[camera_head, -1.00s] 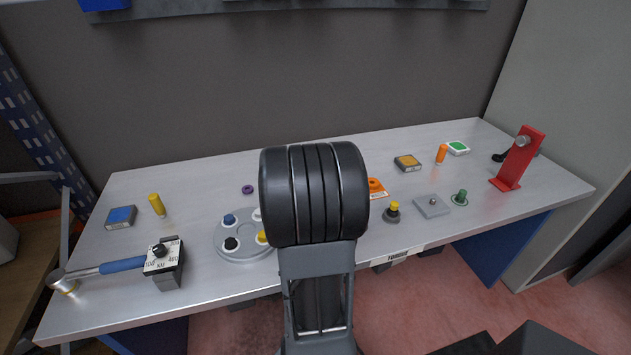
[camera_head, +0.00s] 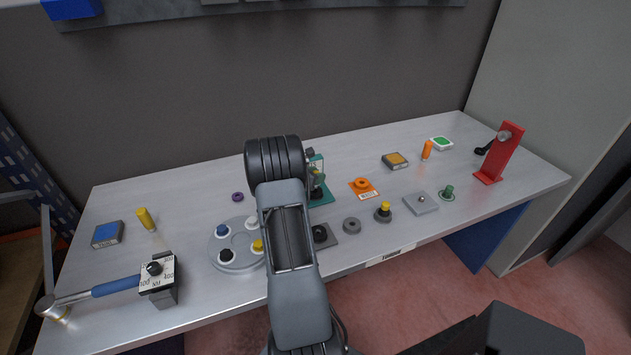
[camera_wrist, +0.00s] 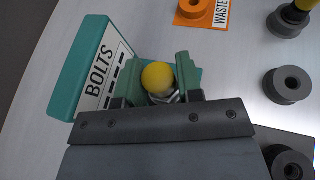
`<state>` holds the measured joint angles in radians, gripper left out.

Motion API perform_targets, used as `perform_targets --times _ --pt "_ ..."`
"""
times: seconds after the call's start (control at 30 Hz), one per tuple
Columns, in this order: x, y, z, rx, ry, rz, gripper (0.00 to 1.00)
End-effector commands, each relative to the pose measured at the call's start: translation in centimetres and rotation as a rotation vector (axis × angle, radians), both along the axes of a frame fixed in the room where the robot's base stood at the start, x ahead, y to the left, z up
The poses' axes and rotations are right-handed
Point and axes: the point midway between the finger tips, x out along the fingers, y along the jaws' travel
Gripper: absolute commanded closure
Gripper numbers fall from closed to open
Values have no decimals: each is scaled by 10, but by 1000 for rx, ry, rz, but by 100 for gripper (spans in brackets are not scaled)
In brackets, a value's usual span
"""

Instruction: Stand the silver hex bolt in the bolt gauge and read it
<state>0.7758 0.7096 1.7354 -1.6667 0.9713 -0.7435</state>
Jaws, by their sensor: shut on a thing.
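A teal stand marked BOLTS (camera_wrist: 82,58) has a white label with dark marks in the wrist view. It also shows in the head view (camera_head: 323,194), partly behind my arm. My gripper (camera_wrist: 160,88) is at this stand, with its green jaws shut on a yellow-topped piece (camera_wrist: 157,77). A silvery, banded part shows below the yellow top. I cannot tell whether this piece is the silver hex bolt, or whether its lower end touches the stand. In the head view my gripper is mostly hidden behind my arm.
An orange WASTE plate (camera_head: 367,191) lies right of the stand. A grey ring (camera_head: 352,225) and a yellow-topped knob (camera_head: 384,208) stand nearer the front edge. A round tray (camera_head: 225,262) with coloured knobs is at left. A red stand (camera_head: 497,155) is far right.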

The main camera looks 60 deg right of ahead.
Motion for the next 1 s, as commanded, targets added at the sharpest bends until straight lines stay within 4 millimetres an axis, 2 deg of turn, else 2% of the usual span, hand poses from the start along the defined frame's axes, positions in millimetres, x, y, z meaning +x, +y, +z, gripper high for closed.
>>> perform_targets --times 0.2,0.5,1.0 --pt "6 -5 -9 0 1 1 92" --pt "8 -7 -40 0 1 1 92" --pt "7 -7 -48 -1 -1 0 92"
